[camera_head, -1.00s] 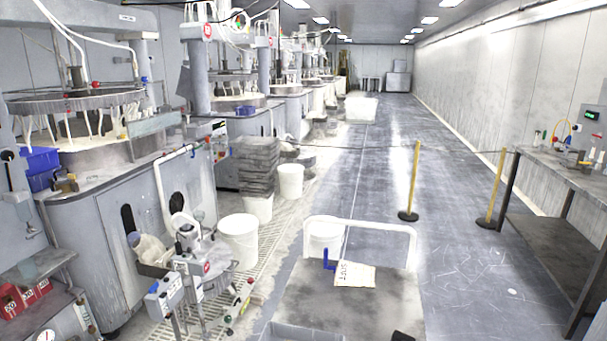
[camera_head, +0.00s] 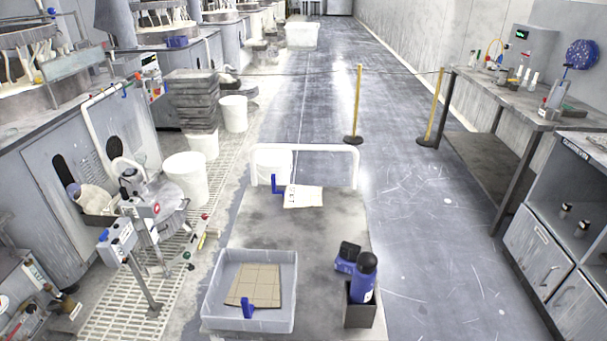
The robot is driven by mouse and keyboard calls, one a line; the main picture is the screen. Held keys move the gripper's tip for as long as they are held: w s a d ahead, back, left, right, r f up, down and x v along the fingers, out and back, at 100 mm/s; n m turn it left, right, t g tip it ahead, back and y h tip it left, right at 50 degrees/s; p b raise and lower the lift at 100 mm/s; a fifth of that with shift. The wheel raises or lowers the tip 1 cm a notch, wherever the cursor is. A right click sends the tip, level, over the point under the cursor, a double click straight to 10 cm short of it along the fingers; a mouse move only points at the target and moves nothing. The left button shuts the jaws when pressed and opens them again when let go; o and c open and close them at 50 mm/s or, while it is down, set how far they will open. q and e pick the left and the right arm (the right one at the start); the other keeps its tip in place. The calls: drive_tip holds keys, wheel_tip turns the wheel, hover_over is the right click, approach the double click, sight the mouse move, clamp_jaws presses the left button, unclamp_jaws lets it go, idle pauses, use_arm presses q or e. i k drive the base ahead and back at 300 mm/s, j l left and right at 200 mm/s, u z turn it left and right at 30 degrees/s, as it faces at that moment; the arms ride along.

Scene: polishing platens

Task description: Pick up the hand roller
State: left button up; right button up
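I cannot tell for sure which item is the hand roller. A small upright blue piece (camera_head: 275,184) stands beside a white paper (camera_head: 303,197) at the far part of the grey cart top (camera_head: 250,225). A similar blue piece (camera_head: 248,308) is at the near side of a grey tray (camera_head: 212,300), by a tan gridded sheet (camera_head: 255,286). A black and blue item (camera_head: 347,256) lies behind a dark box (camera_head: 361,312) that holds a blue bottle (camera_head: 365,280). Neither of my grippers is in view.
A white rail (camera_head: 305,149) rises at the cart's far end. Machines and white buckets (camera_head: 185,178) line the left. Yellow posts (camera_head: 356,105) carry a line across the aisle. A workbench (camera_head: 535,112) and a shelf cabinet (camera_head: 540,250) stand right. The floor between is clear.

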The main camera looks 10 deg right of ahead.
sight(346, 259)
drive_tip(key=l+z, duration=0.25)
drive_tip(key=z, duration=0.15)
drive_tip(key=l+z, duration=0.5)
drive_tip(key=z, duration=0.25)
drive_tip(key=l+z, duration=0.35)
drive_tip(key=j, duration=0.1)
